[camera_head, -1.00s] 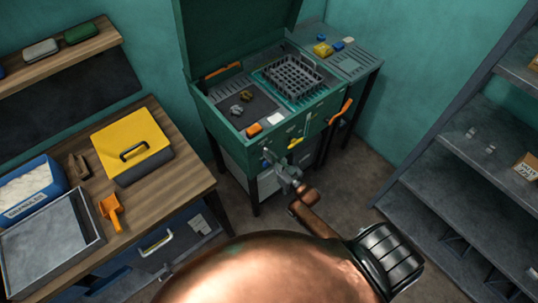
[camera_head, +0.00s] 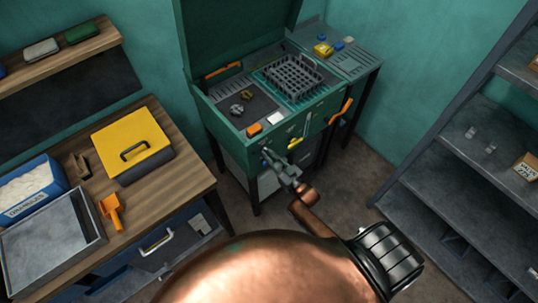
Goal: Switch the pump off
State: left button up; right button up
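The green washer cabinet (camera_head: 225,128) stands at the back with its lid raised, and the pump switch is not clearly made out on its front. A small yellow part (camera_head: 294,144) shows on the front panel. A small blue spot (camera_head: 266,163) shows beside my fingertips; I cannot tell what it belongs to. My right gripper (camera_head: 269,156) is in front of the panel, below the orange block (camera_head: 254,130), and its fingers look close together. Whether it touches the panel cannot be seen. My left gripper is out of view.
A dark basket (camera_head: 293,76) sits in the washer. An orange handle (camera_head: 340,111) sticks out at its right. A wooden bench (camera_head: 185,180) with a yellow box (camera_head: 132,143) stands left. Grey shelves (camera_head: 455,160) stand right. Floor between is clear.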

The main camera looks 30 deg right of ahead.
jog(key=shift+o, duration=1.3)
jog(key=s+d, duration=0.1)
jog(key=s, duration=1)
jog(key=shift+s+d, duration=0.4)
